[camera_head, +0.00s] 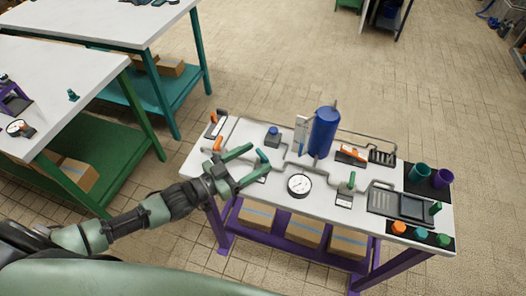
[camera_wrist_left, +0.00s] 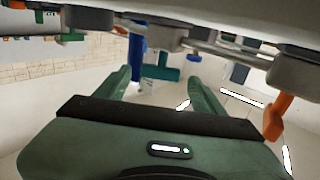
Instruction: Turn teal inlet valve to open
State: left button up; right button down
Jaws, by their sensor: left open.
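The teal inlet valve handle (camera_head: 262,156) stands on the left part of the white bench top, left of the gauge. My left gripper (camera_head: 257,159) is open, with its green fingers pointing at the handle, one on either side in the head view. In the left wrist view the teal handle (camera_wrist_left: 160,73) shows between and beyond the fingertips (camera_wrist_left: 158,80). I see no contact, and the exact gap cannot be told. The handle's lower body is partly hidden by the gripper in the head view. My right gripper is not in view.
An orange-handled valve (camera_head: 218,144) stands close left of my gripper. A pressure gauge (camera_head: 299,184), blue tank (camera_head: 324,132), blue knob (camera_head: 273,132) and green-handled valve (camera_head: 351,180) share the bench. Pipes run between them. Cups and coloured knobs occupy its right end.

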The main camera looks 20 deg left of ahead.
aim_at(261, 157)
pick_arm(q)
jog(key=x, duration=0.2)
jog(key=shift+w+d, duration=0.35)
jog(key=shift+w, duration=0.05)
jog(key=c, duration=1.3)
jog(key=shift+n+t+y+p, duration=0.3)
jog(key=shift+p, duration=0.35)
jog(key=shift+c, duration=0.3)
jog(key=n+t+y+p, duration=0.1)
jog(key=n+y+p, duration=0.1)
jog(key=y+p, duration=0.1)
jog(key=shift+d+r+n+t+y, duration=0.1)
jog(key=shift+r+n+t+y, duration=0.05)
jog(key=shift+n+t+y, duration=0.2)
jog(key=n+t+y+p, duration=0.1)
jog(key=n+y, duration=0.1)
jog(key=y, duration=0.1)
jog(key=shift+p, duration=0.3)
jog(key=shift+n+t+y+p, duration=0.3)
jog(key=shift+n+y, duration=0.75)
jog(key=shift+y, duration=0.6)
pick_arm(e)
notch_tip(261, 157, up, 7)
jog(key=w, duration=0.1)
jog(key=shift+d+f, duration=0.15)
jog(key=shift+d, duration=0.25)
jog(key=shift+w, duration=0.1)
